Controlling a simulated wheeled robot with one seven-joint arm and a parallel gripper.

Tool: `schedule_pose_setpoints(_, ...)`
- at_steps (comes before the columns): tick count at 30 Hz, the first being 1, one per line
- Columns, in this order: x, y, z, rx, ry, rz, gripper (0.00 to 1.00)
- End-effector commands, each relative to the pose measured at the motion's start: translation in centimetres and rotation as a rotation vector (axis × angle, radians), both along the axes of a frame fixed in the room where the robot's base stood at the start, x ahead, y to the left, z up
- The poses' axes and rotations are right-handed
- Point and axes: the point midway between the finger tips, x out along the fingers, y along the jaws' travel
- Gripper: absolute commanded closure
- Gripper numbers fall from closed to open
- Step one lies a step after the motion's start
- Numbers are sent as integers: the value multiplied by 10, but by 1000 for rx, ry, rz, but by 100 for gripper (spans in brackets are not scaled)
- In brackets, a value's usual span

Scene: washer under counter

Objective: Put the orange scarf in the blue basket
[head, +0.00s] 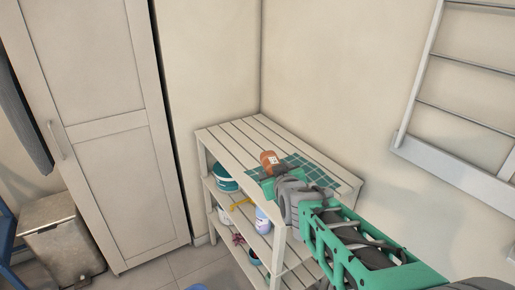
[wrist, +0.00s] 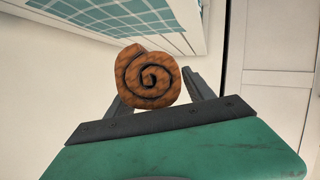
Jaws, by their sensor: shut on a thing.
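The orange scarf (head: 269,159) is a rolled-up bundle; its spiral end faces the camera in the wrist view (wrist: 148,78). My gripper (head: 268,172) is shut on the scarf, and its fingers show on either side of the roll in the wrist view (wrist: 160,92). In the head view the scarf appears over the top of the slatted shelf unit; whether it touches the top I cannot tell. No blue basket is clearly identifiable. A small blue patch (head: 197,287) is cut off at the bottom edge of the head view.
The wooden shelf unit (head: 222,145) stands in the corner, with a teal checked cloth (head: 318,177) on top. A teal tub (head: 226,184) and bottles sit below. A tall cabinet (head: 110,130), a bin (head: 63,240) and a wall rack (head: 455,165) are around it. Some floor (head: 165,275) is clear.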

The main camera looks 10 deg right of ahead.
Motion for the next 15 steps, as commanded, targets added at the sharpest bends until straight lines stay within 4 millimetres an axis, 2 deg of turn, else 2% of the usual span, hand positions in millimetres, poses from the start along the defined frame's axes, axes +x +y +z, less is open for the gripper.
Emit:
schedule_pose_setpoints(3,36,1,5,-1,-2,-12,91)
schedule_pose_setpoints(9,92,3,17,2,-4,-39,91)
schedule_pose_setpoints(15,130,6,25,8,-5,-61,91)
